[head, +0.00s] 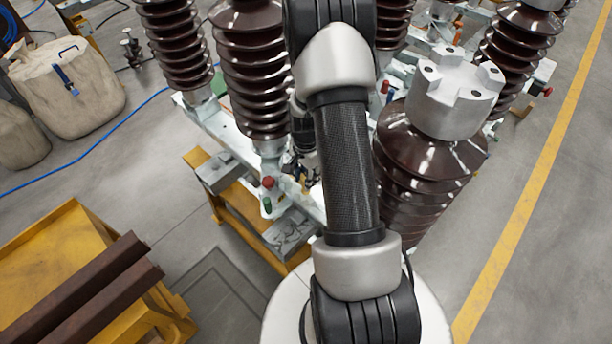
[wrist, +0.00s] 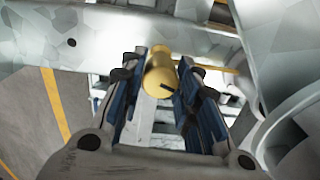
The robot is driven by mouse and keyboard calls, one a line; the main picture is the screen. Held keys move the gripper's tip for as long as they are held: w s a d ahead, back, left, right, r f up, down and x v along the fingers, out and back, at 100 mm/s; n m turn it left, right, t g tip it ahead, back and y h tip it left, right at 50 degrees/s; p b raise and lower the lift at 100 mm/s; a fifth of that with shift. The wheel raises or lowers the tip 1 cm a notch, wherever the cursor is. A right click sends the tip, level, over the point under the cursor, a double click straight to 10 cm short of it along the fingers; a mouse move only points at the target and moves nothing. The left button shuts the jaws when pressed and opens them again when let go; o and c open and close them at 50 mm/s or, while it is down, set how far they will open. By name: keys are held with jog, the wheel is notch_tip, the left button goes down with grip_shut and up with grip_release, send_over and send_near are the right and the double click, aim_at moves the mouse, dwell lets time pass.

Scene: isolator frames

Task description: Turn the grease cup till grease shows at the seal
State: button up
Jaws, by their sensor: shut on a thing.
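In the wrist view a brass grease cup (wrist: 158,78) sits between the blue-padded fingers of my gripper (wrist: 162,84), near their tips. My gripper is shut on the cup from both sides. A thin brass rod (wrist: 212,67) runs to the right just behind the right finger. The cup is in front of a grey galvanised steel beam (wrist: 100,38). I cannot make out the seal or any grease. In the head view my arm hides most of the gripper, and I cannot make out the cup there.
Brown ribbed insulators (head: 258,75) stand close around my arm on pale steel frames. A red-topped fitting (head: 268,183) is at the frame's near end. A yellow trestle (head: 60,250) bearing brown beams stands at lower left. Grey floor (head: 110,180) is open at left.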

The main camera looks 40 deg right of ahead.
dwell(0.4)
jog(key=o, duration=1.1)
jog(key=shift+c, duration=0.2)
notch_tip(320, 180, up, 12)
dwell(0.4)
